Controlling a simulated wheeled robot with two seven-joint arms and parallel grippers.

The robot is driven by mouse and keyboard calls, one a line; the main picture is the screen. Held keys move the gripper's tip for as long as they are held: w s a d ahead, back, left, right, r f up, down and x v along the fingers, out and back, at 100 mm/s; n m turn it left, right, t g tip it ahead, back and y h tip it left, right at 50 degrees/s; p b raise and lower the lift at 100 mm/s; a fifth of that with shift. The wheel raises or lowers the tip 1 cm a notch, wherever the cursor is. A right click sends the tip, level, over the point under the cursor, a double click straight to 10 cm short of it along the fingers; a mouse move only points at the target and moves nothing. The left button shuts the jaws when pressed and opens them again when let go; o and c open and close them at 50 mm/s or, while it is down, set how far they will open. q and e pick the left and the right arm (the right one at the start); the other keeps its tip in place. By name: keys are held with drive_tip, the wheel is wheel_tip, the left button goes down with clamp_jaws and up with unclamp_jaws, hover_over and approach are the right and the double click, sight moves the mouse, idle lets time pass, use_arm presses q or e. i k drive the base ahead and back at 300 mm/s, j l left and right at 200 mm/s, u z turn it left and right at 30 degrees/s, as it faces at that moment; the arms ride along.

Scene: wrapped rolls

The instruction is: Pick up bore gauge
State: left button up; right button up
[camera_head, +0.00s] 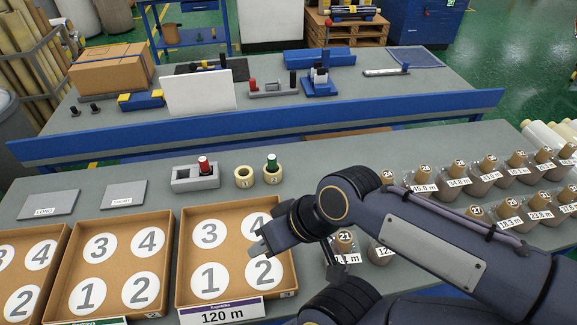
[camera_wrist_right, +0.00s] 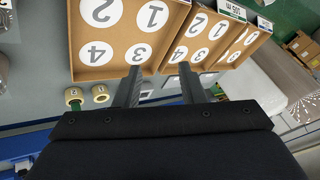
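No label marks the bore gauge. Two small plug-like pieces are the likeliest candidates. A red-topped piece (camera_head: 204,164) stands upright in a grey two-hole block (camera_head: 181,183). A green-topped piece (camera_head: 272,162) stands in the cream ring marked 2 (camera_head: 272,178); that ring also shows in the right wrist view (camera_wrist_right: 74,93). A cream ring marked 1 (camera_head: 243,177) is beside it. My right gripper (camera_head: 260,248) is over the nearest numbered tray, in front of these pieces. In the wrist view its two fingers (camera_wrist_right: 160,88) are apart with nothing held. My left gripper is out of view.
Cardboard trays with numbered circles (camera_head: 172,260) line the front left. Labelled rolls (camera_head: 488,170) crowd the right side. LONG (camera_head: 48,204) and SHORT (camera_head: 124,195) plates lie at left. A blue rail (camera_head: 270,127) edges the rear bench. Bare grey tabletop surrounds the rings.

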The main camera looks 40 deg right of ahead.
sight(272, 167)
drive_tip(key=z, duration=1.35)
drive_tip(key=l+u, duration=0.1)
drive_tip(key=u, duration=0.3)
drive_tip(key=l+u, duration=0.15)
drive_tip(key=u, duration=0.25)
drive_tip(key=l+u, duration=0.1)
drive_tip(key=u, duration=0.3)
drive_tip(key=k+l+u, duration=0.1)
drive_tip(key=u, duration=0.3)
